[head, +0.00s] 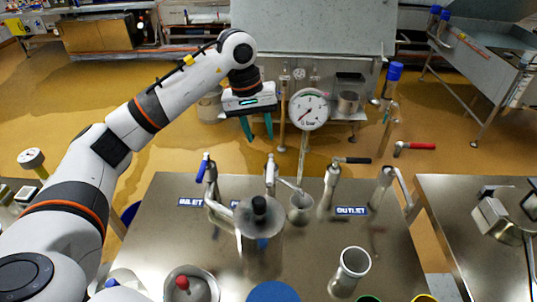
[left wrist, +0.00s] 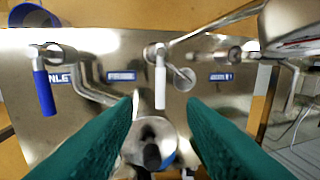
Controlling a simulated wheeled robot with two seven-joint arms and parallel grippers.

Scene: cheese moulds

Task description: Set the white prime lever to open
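The white prime lever (left wrist: 160,86) sits on a steel valve in the middle of the left wrist view, pointing down the picture, right of the PRIME label (left wrist: 121,76). In the head view the white lever (head: 270,174) is small, behind the steel cylinder with a black knob (head: 258,220). My left gripper (head: 257,134) is open and empty, above and behind the valves in the head view. In the left wrist view its green fingers (left wrist: 160,105) are apart, with the lever showing between their tips; contact is not visible. My right gripper is out of view.
A blue lever (head: 203,167) by the INLET label stands left of the white one. A black lever (head: 352,160) and a red lever (head: 415,146) are to the right. A pressure gauge (head: 308,110) rises close beside my left gripper. Steel cups stand on the front bench.

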